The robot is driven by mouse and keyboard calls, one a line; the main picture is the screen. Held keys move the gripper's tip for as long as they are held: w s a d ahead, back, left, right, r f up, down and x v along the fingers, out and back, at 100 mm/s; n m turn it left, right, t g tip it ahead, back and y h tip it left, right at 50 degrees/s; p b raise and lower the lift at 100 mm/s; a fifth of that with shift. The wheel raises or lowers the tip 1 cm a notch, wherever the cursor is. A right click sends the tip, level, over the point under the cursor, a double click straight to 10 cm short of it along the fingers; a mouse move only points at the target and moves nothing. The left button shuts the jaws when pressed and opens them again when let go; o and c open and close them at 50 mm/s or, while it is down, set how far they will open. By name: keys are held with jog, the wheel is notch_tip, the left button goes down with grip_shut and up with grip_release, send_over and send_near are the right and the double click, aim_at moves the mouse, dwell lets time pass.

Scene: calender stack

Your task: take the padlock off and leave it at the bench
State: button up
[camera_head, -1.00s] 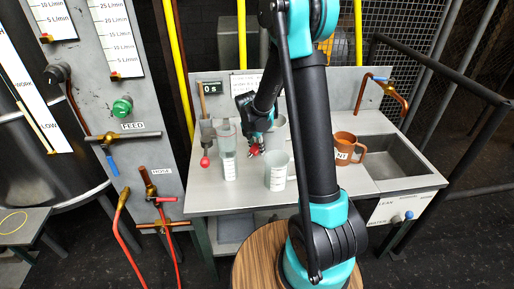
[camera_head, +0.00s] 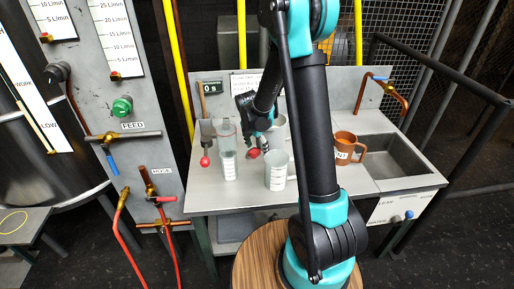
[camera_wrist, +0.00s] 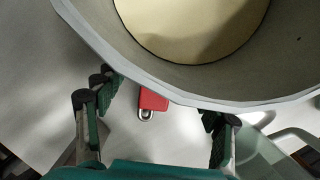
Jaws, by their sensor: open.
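The padlock has a red body and a silver shackle. It lies on the grey bench (camera_head: 209,194), showing as a small red shape (camera_head: 253,153) in the head view. In the wrist view the padlock (camera_wrist: 152,103) is beside the rim of a round grey vessel (camera_wrist: 75,20), with its shackle towards my gripper. My gripper (camera_wrist: 158,108) is open, with the padlock seen between its spread fingers and nothing held. In the head view my gripper (camera_head: 262,143) is just above the padlock, apart from it.
A brown mug (camera_head: 346,146) and a sink (camera_head: 391,156) are further right. The bench front left is clear.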

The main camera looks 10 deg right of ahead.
jog(key=shift+r, duration=0.1)
jog(key=shift+v, duration=3.45)
